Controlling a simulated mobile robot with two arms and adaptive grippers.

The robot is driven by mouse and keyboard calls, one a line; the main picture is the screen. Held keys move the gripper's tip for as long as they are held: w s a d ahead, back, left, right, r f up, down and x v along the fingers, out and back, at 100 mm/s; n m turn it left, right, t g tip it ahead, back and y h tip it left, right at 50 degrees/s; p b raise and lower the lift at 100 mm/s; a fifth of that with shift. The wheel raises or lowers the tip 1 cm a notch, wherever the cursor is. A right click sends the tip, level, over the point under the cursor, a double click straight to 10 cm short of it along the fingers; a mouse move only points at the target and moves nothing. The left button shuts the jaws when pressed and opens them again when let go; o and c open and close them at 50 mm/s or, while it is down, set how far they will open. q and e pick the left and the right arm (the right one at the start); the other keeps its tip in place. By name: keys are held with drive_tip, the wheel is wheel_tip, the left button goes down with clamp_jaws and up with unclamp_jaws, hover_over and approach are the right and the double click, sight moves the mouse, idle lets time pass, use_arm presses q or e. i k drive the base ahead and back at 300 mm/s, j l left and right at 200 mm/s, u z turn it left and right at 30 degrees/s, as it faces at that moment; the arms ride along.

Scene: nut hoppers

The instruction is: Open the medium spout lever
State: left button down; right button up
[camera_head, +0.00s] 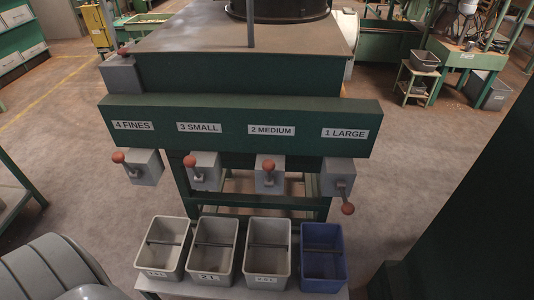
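The medium spout (269,178) is a grey box under the label "2 MEDIUM" (271,131) on the green hopper beam (240,112). Its lever has a red knob (268,165) that sits high on the front of the box. The large spout (338,176) to its right has its red knob (348,209) hanging below the box. The small spout's knob (190,160) and the fines spout's knob (118,156) both sit high. Neither of my grippers is in view.
Grey bins (267,282) stand below the fines, small and medium spouts, and a blue bin (323,285) stands below the large one, all on a low bench. A dark green panel stands close on the right. Open floor (420,150) lies right of the hopper.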

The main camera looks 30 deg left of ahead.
sight(268, 165)
drive_tip(key=k+u, duration=0.15)
drive_tip(key=u, duration=0.75)
drive_tip(key=k+l+u, duration=0.1)
drive_tip(key=l+u, duration=0.2)
drive_tip(key=k+l+u, duration=0.1)
drive_tip(key=l+u, duration=0.15)
drive_tip(key=k+l+u, duration=0.15)
drive_tip(key=l+u, duration=0.15)
drive_tip(key=l, duration=0.15)
drive_tip(key=k+l+u, duration=0.25)
drive_tip(key=i, duration=0.1)
